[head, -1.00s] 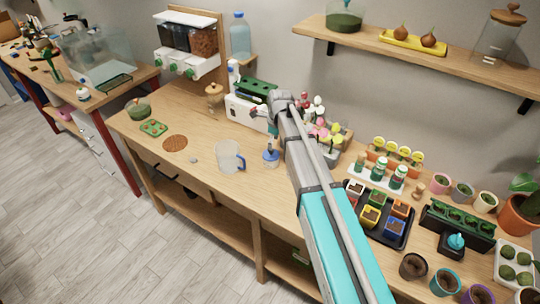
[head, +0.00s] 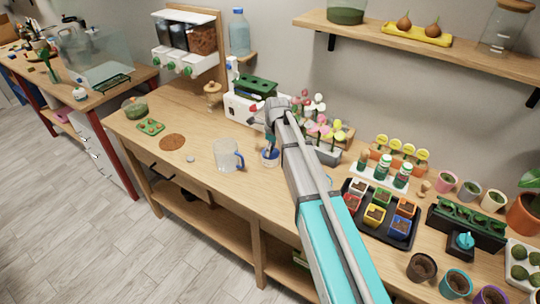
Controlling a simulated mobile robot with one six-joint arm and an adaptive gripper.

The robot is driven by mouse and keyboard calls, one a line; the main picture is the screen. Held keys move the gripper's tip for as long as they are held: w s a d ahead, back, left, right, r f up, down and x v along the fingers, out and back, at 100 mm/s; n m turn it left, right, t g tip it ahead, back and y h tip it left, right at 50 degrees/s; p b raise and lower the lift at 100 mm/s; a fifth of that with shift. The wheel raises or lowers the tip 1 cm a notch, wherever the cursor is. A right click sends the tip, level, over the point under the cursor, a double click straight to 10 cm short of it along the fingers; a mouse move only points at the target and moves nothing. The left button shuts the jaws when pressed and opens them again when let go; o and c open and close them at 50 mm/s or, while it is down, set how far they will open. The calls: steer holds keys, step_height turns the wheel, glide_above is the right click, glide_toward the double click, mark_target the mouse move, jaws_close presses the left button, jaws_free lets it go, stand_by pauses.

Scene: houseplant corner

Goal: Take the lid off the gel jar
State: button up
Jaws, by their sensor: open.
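A small jar with blue on it (head: 270,160), which looks like the gel jar, stands on the wooden bench right of a clear pitcher. Its upper part is partly covered by my gripper, so I cannot tell the lid's exact seat. My gripper (head: 271,145) hangs down from the wrist just over the jar, small and partly hidden by my arm. It is open, and I cannot tell whether its fingers touch the lid.
The clear pitcher (head: 227,155) with a blue handle stands close on the left. A flower planter (head: 322,152) is close on the right, and a white box with a green top (head: 247,105) is behind.

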stand_by(0.5)
steer(key=c, duration=1)
